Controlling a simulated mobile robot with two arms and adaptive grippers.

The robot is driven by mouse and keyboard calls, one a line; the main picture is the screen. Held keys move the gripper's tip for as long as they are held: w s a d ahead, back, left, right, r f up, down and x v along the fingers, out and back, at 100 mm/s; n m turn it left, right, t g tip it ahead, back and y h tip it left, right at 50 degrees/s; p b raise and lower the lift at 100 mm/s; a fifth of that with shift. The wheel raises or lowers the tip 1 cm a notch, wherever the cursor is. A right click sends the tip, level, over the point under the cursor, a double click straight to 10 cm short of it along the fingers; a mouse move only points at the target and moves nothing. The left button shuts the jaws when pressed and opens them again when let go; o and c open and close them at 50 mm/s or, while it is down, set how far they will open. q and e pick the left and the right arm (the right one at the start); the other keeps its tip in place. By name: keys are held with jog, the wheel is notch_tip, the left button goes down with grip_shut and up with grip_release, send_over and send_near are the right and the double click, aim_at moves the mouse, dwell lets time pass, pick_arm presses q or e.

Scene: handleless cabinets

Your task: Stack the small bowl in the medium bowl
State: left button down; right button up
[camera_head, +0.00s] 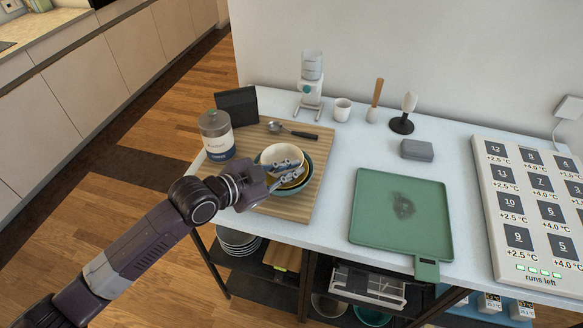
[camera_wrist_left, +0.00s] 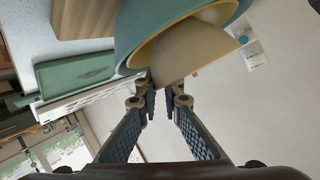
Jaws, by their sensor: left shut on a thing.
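The small cream bowl (camera_head: 281,153) is over the back part of the stacked bowls on the wooden board. The medium yellow bowl (camera_head: 297,183) sits inside a larger teal bowl (camera_head: 305,186). My left gripper (camera_head: 288,170) comes in from the front left, its fingers shut on the near rim of the cream bowl. In the left wrist view the fingertips (camera_wrist_left: 164,88) meet at the cream bowl (camera_wrist_left: 190,58), with the yellow (camera_wrist_left: 143,53) and teal (camera_wrist_left: 130,25) bowls close behind. I cannot tell whether the cream bowl touches the yellow one. My right gripper is not in view.
A green tray (camera_head: 400,215) lies to the right. The white counter between board and tray is clear.

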pick_arm(q)
jog(key=shift+f, duration=0.2)
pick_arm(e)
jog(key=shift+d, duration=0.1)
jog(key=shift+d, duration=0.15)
pick_arm(q)
jog(key=shift+f, duration=0.35)
jog(key=shift+f+b, duration=0.2)
jog(key=shift+b, duration=0.2)
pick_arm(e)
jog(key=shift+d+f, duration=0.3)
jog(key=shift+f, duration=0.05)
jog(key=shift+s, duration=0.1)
pick_arm(q)
jog(key=c, duration=2.4)
grip_release()
